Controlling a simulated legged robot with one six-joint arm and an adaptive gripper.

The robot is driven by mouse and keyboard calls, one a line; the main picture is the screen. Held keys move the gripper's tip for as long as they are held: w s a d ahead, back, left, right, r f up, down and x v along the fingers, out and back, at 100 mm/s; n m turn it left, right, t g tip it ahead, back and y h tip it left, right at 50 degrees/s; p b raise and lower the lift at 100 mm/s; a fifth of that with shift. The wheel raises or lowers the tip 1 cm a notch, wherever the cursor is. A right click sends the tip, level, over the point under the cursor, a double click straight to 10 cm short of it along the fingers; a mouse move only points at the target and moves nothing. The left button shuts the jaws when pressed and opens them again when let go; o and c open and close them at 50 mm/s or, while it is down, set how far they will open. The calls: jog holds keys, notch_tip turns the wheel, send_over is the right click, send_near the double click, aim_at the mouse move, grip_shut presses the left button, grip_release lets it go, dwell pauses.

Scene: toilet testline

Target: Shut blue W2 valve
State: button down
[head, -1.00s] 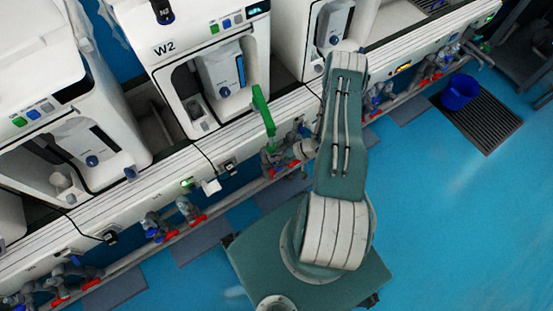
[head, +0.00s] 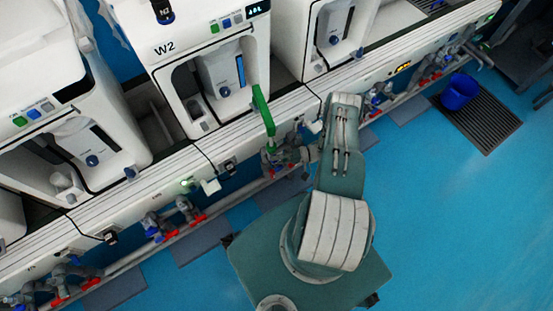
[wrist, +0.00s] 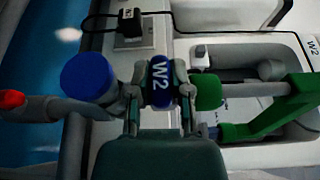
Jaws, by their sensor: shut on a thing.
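The blue W2 valve handle (wrist: 160,83) is upright in the wrist view, with its white W2 label facing the camera. My gripper (wrist: 160,100) has one finger on each side of the handle and is shut on it. The finger contact is partly hard to make out in the dim picture. In the head view the white W2 machine (head: 165,50) stands upper left of my arm. The valve area (head: 275,158) lies at the front rail below it, where my gripper is small and the handle cannot be told apart.
A green pipe (wrist: 270,112) sits close to the right of my gripper. A round blue knob (wrist: 88,77) and a red handle (wrist: 12,98) are to the left. A blue bucket (head: 460,92) stands on a dark grate.

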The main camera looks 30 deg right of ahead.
jog(key=shift+w+d+f, duration=0.1)
dwell(0.3)
jog(key=c, duration=0.6)
grip_release()
jog(key=shift+o, duration=0.2)
jog(key=shift+d, duration=0.1)
jog(key=v, duration=1.2)
jog(key=shift+f, duration=0.15)
